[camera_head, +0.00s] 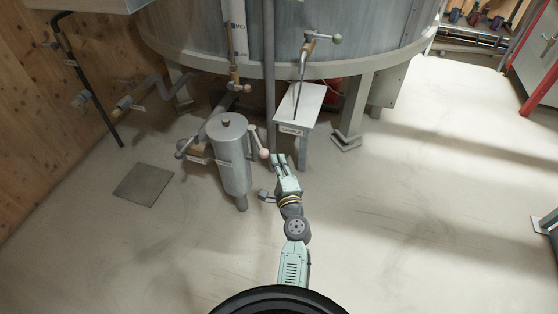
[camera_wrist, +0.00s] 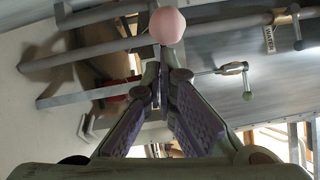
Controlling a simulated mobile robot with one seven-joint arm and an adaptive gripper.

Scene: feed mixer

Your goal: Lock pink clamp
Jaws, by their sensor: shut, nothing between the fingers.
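The pink clamp's ball knob (camera_head: 264,153) is at the end of a short grey lever that slants down the right side of a grey metal cylinder (camera_head: 231,160). My gripper (camera_head: 279,157) is just right of the pink knob in the head view, with its fingers pointing up the picture. In the wrist view the pink knob (camera_wrist: 167,26) is straight beyond the fingertips (camera_wrist: 163,75). The fingers converge and hold nothing. I cannot tell whether the fingertips touch the knob. The clamp's joint at the cylinder is small and unclear.
A small stand labelled SAMPLE (camera_head: 300,103) is right behind my gripper. A lever with a green knob (camera_head: 336,38) is above it, and the large mixer tank (camera_head: 290,40) fills the back. Pipes and valves are left of the cylinder.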

